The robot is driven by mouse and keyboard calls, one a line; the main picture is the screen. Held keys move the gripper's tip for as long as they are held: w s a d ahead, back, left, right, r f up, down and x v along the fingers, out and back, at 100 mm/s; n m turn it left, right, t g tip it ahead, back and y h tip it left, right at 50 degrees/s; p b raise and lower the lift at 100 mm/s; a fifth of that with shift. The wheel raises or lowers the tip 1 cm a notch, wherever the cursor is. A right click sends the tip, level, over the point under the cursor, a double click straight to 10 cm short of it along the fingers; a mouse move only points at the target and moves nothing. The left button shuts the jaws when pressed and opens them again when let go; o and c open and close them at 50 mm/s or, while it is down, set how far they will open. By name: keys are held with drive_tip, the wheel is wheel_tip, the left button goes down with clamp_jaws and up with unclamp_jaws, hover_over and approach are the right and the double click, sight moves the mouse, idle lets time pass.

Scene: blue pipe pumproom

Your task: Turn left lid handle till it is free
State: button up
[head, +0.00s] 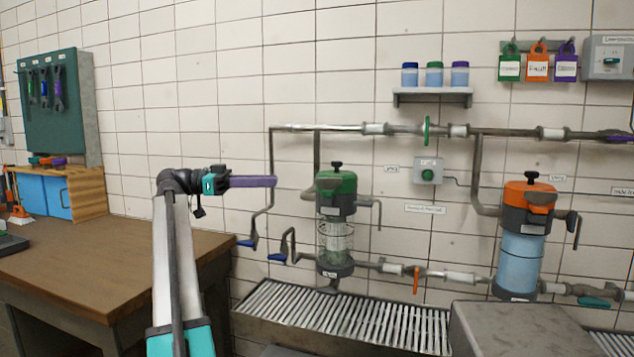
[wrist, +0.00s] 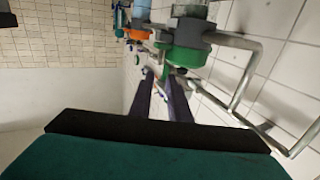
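The left canister has a green lid (head: 337,183) with a small black knob (head: 336,166) on top and a dark clamp band around it. The lid is seated on a clear glass body (head: 335,240) with a wire mesh inside. My gripper (head: 275,182) points right toward the lid, at about its height, and is apart from it in the head view. In the wrist view, the two purple fingers of my gripper (wrist: 158,76) are spread with a gap between them and nothing held. The green lid (wrist: 186,56) lies beyond the fingertips; its handle's exact shape is unclear.
A second canister with an orange lid (head: 530,192) stands at right. Grey pipes with valves run along the tiled wall. A bent pipe (head: 271,190) stands by my fingers. A drain grate (head: 340,318) lies below, and a wooden bench (head: 120,265) is at left.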

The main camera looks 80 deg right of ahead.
sight(316, 180)
drive_tip(key=x, duration=1.3)
drive_tip(key=shift+s+b, duration=0.2)
drive_tip(key=shift+b, duration=0.15)
clamp_jaws()
